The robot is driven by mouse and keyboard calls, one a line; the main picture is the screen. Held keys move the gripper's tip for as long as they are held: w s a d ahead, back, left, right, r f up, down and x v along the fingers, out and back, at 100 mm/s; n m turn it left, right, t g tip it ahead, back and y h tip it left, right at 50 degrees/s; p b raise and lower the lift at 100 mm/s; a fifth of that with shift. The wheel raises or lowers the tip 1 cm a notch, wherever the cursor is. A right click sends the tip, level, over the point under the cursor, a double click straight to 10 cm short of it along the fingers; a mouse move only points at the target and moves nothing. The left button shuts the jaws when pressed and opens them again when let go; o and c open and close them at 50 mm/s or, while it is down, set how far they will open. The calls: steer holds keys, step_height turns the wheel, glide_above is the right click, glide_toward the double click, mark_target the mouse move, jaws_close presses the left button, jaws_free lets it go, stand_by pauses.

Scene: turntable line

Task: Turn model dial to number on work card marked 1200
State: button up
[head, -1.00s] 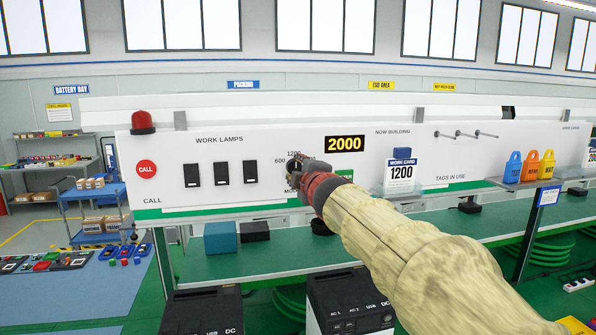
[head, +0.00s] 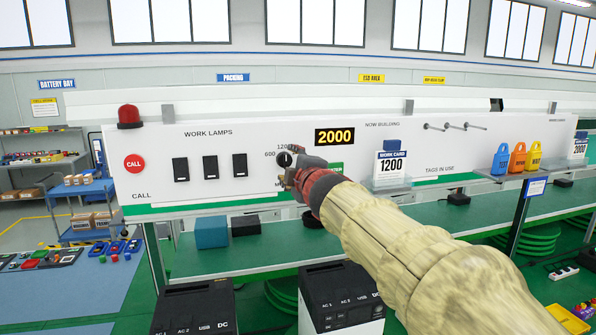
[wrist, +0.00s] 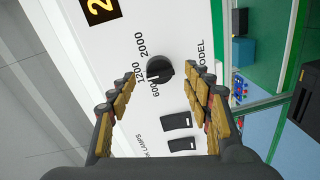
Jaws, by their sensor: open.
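The model dial (wrist: 160,70) is a round black knob on the white panel, with 600, 1200 and 2000 printed beside it in the wrist view. I cannot tell surely which number its pointer faces. In the head view the dial (head: 284,159) is partly hidden by my gripper. My gripper (wrist: 167,80) is open, its fingers on either side of the dial, with no clear contact. It also shows at the dial in the head view (head: 292,170). The yellow display (head: 335,137) reads 2000. The work card (head: 391,166) marked 1200 stands in a holder to the right.
Three black lamp switches (head: 210,169) and a red call button (head: 134,163) are left of the dial. Tag pegs (head: 455,127) and coloured tags (head: 517,158) are to the right. A green bench (head: 270,258) with a blue box (head: 212,232) lies below the panel.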

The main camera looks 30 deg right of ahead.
steer(key=v, duration=0.8)
steer(key=shift+s, duration=0.35)
steer(key=shift+a+r, duration=0.1)
steer(key=s+d+f+m+g+h+b, duration=0.1)
steer(key=s+d+f+m+g, duration=0.15)
steer(key=f, duration=0.35)
steer(key=s+d+f+m+g+h+b, duration=0.1)
steer(key=s+f+m+g, duration=0.1)
steer(key=s+f+m, duration=0.3)
steer(key=s+d+f+m+g+h+b, duration=0.1)
steer(key=s+d+f+m+g, duration=0.15)
steer(key=f, duration=0.45)
steer(key=s+a+f+m+g+y+b, duration=0.1)
steer(key=s+a+f+b, duration=0.4)
steer(key=f, duration=0.6)
steer(key=s+a+f+m+g+y+b, duration=0.1)
steer(key=s+a+f+y+b, duration=0.2)
steer(key=a+f, duration=0.7)
steer(key=s+a+f+g+y+b, duration=0.2)
steer(key=s+a+f+b, duration=0.6)
steer(key=f, duration=0.5)
steer(key=shift+f+m+y+b, duration=0.15)
steer(key=shift+m+y+b, duration=0.25)
steer(key=shift+y+b, duration=0.15)
